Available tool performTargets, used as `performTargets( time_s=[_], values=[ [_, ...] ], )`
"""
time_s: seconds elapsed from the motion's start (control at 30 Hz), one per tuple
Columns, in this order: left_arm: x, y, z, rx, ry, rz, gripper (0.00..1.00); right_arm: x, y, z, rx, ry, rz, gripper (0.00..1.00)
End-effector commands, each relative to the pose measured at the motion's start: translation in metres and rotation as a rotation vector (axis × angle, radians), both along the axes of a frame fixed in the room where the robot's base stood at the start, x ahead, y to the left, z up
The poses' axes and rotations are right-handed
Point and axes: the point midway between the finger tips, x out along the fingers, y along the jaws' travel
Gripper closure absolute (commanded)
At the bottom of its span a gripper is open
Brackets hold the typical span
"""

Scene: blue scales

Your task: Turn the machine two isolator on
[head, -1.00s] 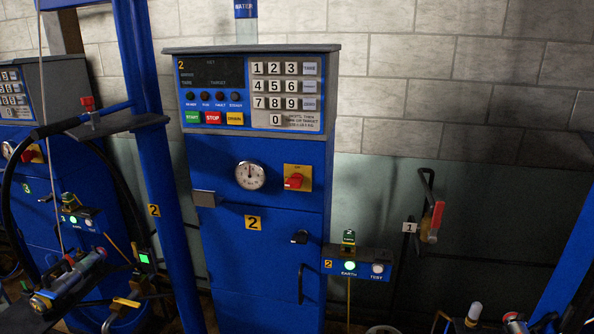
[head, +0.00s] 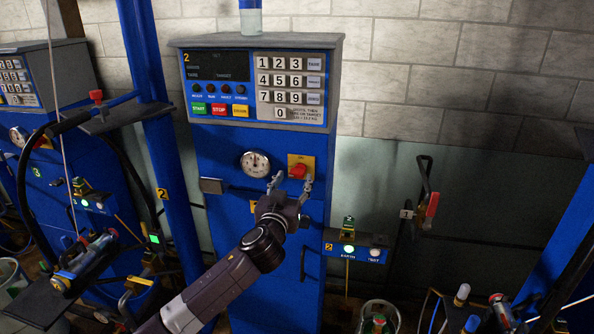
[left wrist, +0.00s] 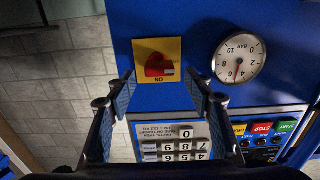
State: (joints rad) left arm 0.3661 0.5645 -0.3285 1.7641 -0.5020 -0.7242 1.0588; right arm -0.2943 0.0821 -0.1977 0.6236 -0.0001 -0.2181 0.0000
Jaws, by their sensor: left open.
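The machine two isolator is a red rotary knob (head: 298,171) on a yellow plate (head: 308,160), right of the round gauge on the blue cabinet (head: 228,150) marked 2. My left gripper (head: 290,184) is open just in front of and below the knob, its fingers spread to either side. In the left wrist view the knob (left wrist: 158,66) appears upside down, beyond and between the open fingertips (left wrist: 161,80), with an ON label at the plate's edge. I cannot tell whether the fingers touch it. My right gripper is not in view.
The gauge (head: 255,164) sits left of the plate, the keypad panel (head: 258,90) above. A grey bracket (head: 212,186) juts out at the cabinet's left. A blue post (head: 158,120) stands left, and the earth/test box (head: 357,247) is at lower right.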

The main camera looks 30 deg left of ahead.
Motion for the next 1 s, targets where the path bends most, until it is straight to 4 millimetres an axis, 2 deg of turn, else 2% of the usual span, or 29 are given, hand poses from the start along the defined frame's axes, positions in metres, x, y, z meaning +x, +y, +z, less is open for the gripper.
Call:
performTargets(
  time_s=[0.1, 0.33, 0.77, 0.87, 1.0],
  values=[
    [0.016, 0.004, 0.002, -0.001, 0.002, 0.001, 0.52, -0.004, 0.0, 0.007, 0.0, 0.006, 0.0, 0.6],
    [0.038, 0.009, 0.001, -0.001, 0.001, -0.001, 0.52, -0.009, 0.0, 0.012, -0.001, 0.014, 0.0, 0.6],
    [0.045, 0.011, -0.001, -0.001, 0.002, -0.001, 0.52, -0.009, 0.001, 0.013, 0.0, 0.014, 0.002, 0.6],
    [0.045, 0.011, -0.001, -0.001, 0.002, -0.001, 0.6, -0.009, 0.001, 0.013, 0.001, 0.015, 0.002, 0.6],
    [0.045, 0.011, -0.001, -0.001, 0.002, -0.001, 0.75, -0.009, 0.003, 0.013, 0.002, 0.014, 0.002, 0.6]
  ],
)
